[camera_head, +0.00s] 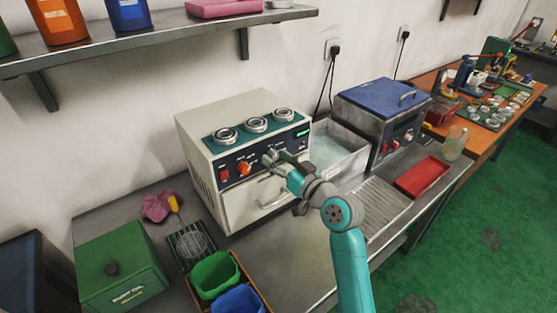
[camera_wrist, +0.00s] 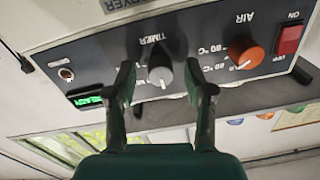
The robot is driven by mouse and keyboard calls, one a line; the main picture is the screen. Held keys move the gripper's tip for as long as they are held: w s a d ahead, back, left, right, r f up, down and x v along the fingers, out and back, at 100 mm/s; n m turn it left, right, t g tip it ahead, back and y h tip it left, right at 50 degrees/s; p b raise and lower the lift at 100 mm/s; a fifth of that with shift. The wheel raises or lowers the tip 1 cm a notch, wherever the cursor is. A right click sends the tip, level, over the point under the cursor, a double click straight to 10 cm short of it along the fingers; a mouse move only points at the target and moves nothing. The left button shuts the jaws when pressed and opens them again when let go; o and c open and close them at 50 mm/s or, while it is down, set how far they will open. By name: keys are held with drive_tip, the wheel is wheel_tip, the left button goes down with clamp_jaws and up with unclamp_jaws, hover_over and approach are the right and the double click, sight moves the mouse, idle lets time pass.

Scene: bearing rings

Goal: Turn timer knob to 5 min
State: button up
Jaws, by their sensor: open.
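The grey timer knob (camera_wrist: 160,74) is on the dark control panel (camera_wrist: 88,72) of the cream machine (camera_head: 212,113). The wrist view shows the panel upside down, with the TIMER label beside the knob. The knob's pale mark points toward the picture's bottom; its exact setting is not readable. My gripper (camera_wrist: 159,67) is open, one finger on each side of the knob, with visible gaps. In the head view my gripper (camera_head: 270,159) is at the panel front and covers the timer knob. A green lit display (camera_wrist: 88,100) is on the panel; its digits are unclear.
An orange AIR knob (camera_wrist: 243,52) and a red ON switch (camera_wrist: 289,40) are beside the timer knob. A drawer handle (camera_head: 272,200) is below the panel. A water basin (camera_head: 345,137) and blue-lidded machine (camera_head: 375,95) stand to the right.

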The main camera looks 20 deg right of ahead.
clamp_jaws()
drive_tip(key=shift+m, duration=0.3)
drive_tip(key=m, duration=0.5)
drive_tip(key=shift+m, duration=0.3)
drive_tip(key=m, duration=0.5)
drive_tip(key=shift+m, duration=0.3)
unclamp_jaws()
